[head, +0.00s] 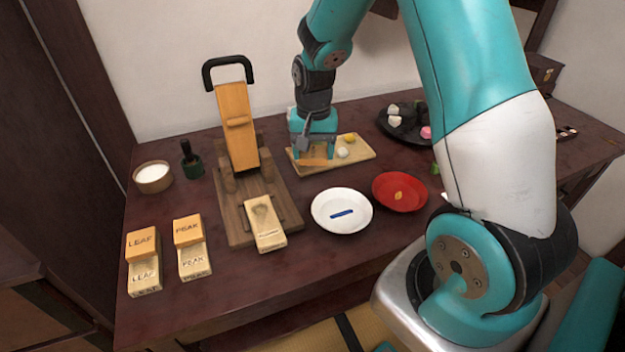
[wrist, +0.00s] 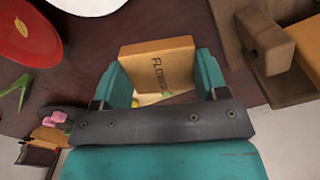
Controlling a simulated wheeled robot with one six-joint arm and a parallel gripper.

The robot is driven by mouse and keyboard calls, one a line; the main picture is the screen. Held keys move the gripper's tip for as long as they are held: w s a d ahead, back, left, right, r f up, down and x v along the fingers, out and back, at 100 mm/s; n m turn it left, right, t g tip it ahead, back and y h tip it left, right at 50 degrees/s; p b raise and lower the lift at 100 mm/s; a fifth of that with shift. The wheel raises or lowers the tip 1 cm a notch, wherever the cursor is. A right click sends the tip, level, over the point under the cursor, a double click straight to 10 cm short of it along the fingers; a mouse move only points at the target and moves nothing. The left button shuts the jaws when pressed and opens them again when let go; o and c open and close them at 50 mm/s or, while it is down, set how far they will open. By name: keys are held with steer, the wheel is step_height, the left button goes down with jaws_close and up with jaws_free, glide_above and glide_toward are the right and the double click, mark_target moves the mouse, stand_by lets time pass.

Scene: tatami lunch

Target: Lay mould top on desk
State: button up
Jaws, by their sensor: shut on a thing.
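The mould top (wrist: 158,68) is an orange-brown wooden block marked "FLOWER" in the wrist view. My gripper (wrist: 165,80) is shut on its two sides. In the head view my gripper (head: 318,150) points down over the left part of a pale wooden board (head: 355,160). A strip of the mould top (head: 313,162) shows beneath the fingers; I cannot tell whether it touches the board. The dark desk (head: 340,258) has bare room at the front. A pale carved mould base (head: 266,228) sits at the front of the wooden press.
The wooden press (head: 238,130) with a black handle stands left of my gripper. A white plate (head: 328,222) and a red plate (head: 382,196) lie in front. LEAF (head: 143,243) and PEAK (head: 187,230) moulds stand at the left. A dark tray (head: 392,132) of sweets is behind right.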

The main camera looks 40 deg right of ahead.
mark_target(313, 187)
step_height(313, 187, down, 8)
steer(key=shift+f+b, duration=0.2)
steer(key=shift+b, duration=0.15)
steer(key=shift+f, duration=0.1)
steer(key=o, duration=0.9)
step_height(313, 187, up, 12)
steer(key=shift+f+p, duration=0.15)
steer(key=shift+p, duration=0.4)
steer(key=s+a+r+n+y, duration=0.1)
steer(key=s+a+r+n, duration=0.25)
steer(key=a, duration=0.25)
steer(key=s+a+r+n+y, duration=0.1)
steer(key=s+a+r+n, duration=0.1)
steer(key=a+r, duration=0.3)
steer(key=s+a+r+n+y, duration=0.1)
steer(key=s+a+n, duration=0.3)
steer(key=s, duration=0.4)
steer(key=s+a+r+n+y, duration=0.1)
steer(key=s+a+r+n, duration=0.3)
steer(key=s+a, duration=0.3)
steer(key=shift+s+a+n, duration=0.2)
steer(key=shift+s+n, duration=0.45)
steer(key=shift+s, duration=0.25)
